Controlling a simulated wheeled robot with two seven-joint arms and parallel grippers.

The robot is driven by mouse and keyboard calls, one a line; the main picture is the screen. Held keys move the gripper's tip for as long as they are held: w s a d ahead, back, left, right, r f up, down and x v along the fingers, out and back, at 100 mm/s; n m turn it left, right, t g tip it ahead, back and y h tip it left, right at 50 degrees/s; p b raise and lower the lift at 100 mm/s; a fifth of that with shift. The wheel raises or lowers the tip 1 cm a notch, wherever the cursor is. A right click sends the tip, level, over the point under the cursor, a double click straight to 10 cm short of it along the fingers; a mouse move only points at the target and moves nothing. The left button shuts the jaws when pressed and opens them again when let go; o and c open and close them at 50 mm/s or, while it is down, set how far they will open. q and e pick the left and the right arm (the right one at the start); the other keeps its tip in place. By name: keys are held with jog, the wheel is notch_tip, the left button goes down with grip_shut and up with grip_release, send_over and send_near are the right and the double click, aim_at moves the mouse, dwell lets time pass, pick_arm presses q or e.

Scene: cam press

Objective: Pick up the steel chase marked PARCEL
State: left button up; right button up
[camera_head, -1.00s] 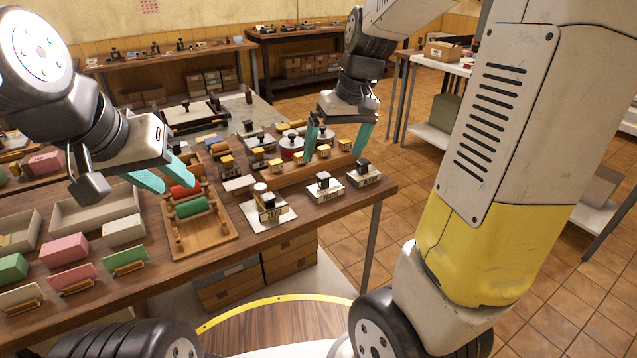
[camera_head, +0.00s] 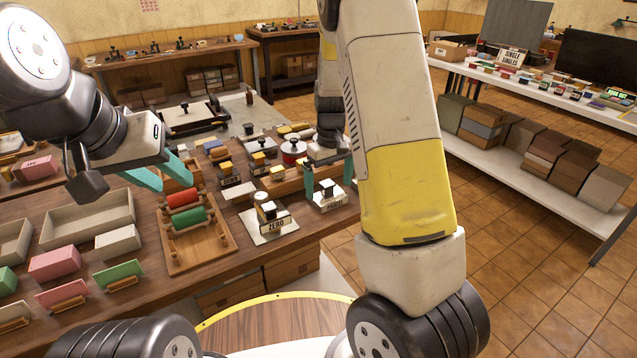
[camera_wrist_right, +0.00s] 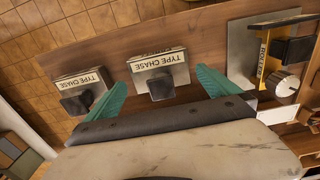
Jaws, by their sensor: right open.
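A steel chase (camera_head: 327,201) with a dark knob stands on the table's front right part; its small front label looks like PARCEL, but I cannot read it surely. My right gripper (camera_head: 328,184) is open above it, one teal finger on each side. In the right wrist view this chase (camera_wrist_right: 158,62) lies between the open fingers (camera_wrist_right: 160,84), its near face marked TYPE CHASE. A second chase (camera_wrist_right: 82,86) stands to its left there; my right arm hides it in the head view. My left gripper (camera_head: 160,176) is open and empty near the roller tray.
A wooden tray (camera_head: 200,250) with red and green rollers is left of the chase. A white shelf (camera_head: 540,82) is at the right. Bare floor (camera_wrist_right: 30,65) lies beyond the table edge.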

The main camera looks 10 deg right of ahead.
jog(key=shift+f, duration=0.65)
jog(key=c, duration=1.7)
jog(key=shift+r, duration=0.1)
jog(key=shift+c, duration=1)
